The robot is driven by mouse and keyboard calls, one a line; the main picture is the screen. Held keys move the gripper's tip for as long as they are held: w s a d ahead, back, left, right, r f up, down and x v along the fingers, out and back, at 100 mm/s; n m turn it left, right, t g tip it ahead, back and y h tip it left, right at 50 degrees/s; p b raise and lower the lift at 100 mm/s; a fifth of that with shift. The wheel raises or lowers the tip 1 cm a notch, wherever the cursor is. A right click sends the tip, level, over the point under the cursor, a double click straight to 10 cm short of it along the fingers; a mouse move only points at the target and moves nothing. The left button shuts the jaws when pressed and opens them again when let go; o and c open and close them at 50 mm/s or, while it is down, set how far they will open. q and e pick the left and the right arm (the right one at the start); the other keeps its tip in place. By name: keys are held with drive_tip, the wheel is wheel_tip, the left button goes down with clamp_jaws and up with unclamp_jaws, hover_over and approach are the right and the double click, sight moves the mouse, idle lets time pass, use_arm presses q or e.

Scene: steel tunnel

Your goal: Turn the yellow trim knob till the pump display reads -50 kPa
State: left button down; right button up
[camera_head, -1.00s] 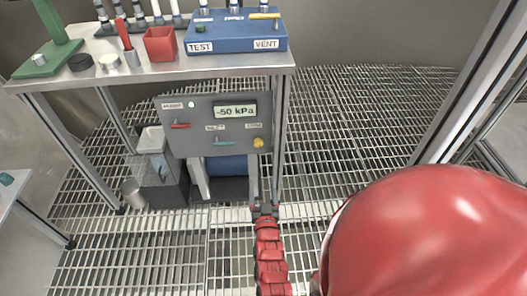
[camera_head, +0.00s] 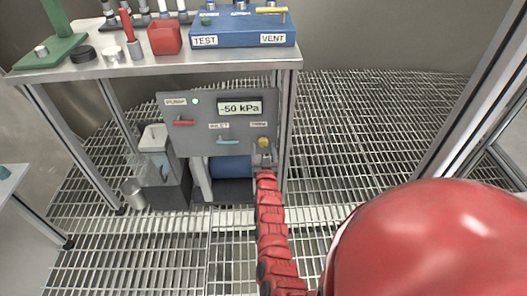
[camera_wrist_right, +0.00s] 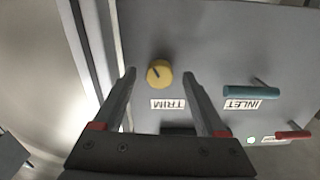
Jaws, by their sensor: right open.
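The yellow trim knob (camera_head: 264,143) is on the lower right of the grey pump panel (camera_head: 181,142). The pump display (camera_head: 240,108) reads -50 kPa. My right gripper (camera_head: 263,157) is just below the knob in the head view. In the right wrist view the knob (camera_wrist_right: 159,73) lies between the tips of my open right gripper (camera_wrist_right: 159,76), with a gap visible on both sides. A dark line marks the knob's face. My left gripper is not in view.
The panel also has a red pump lever (camera_head: 184,122) and a teal inlet lever (camera_head: 228,141). A steel table (camera_head: 150,67) stands above it, bearing a blue TEST/VENT box (camera_head: 238,33). A table leg (camera_head: 287,140) runs close to the panel's right edge. Open grating floor lies right.

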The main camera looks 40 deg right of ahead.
drive_tip(key=shift+w+d, duration=0.1)
drive_tip(key=shift+w, duration=0.05)
clamp_jaws()
drive_tip(key=shift+m, duration=0.7)
unclamp_jaws()
